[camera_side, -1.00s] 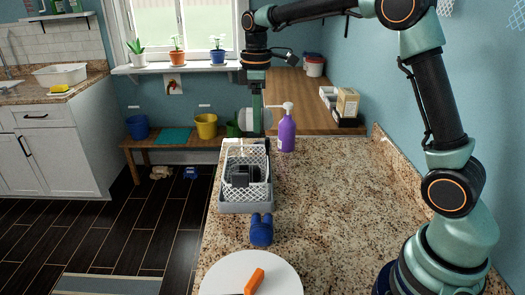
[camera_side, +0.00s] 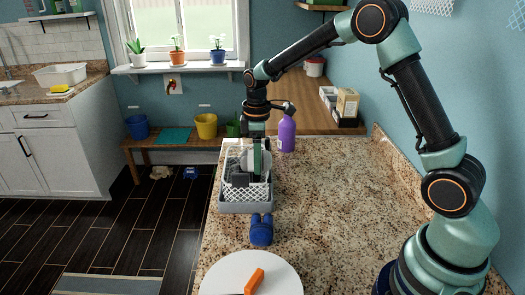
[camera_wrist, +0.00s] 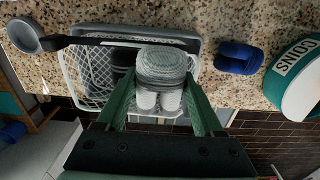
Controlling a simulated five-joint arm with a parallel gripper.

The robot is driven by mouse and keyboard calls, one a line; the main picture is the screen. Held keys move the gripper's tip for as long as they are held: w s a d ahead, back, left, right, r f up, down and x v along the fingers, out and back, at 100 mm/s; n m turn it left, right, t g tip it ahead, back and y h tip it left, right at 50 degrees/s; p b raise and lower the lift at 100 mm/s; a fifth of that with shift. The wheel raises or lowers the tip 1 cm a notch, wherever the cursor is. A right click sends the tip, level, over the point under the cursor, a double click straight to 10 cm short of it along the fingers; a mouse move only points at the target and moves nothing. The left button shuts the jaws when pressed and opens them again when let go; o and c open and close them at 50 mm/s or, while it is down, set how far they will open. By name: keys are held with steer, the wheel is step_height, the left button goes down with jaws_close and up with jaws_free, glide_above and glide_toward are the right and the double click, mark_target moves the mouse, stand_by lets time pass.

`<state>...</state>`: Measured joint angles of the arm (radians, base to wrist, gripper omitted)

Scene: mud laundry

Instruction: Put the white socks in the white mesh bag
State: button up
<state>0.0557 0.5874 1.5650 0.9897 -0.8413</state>
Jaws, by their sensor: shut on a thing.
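My gripper (camera_side: 258,165) is shut on the rolled white socks (camera_wrist: 165,70), with its green fingers on either side of them. The socks also show, partly covered, in the side view (camera_side: 247,160). The white mesh bag (camera_side: 233,192) stands open like a basket in a grey tray on the counter. In the wrist view the mesh (camera_wrist: 85,75) spreads behind and left of the held socks. The gripper and socks are over the bag's opening; whether they touch its inside is hidden. Something dark (camera_side: 239,180) is inside the mesh.
A rolled blue pair of socks (camera_side: 261,230) lies in front, then a white round top (camera_side: 225,275) with an orange block (camera_side: 254,281). The counter's right is clear.

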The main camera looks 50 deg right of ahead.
steer(key=shift+f, duration=0.4)
steer(key=shift+f, duration=0.15)
steer(key=o, duration=1.4)
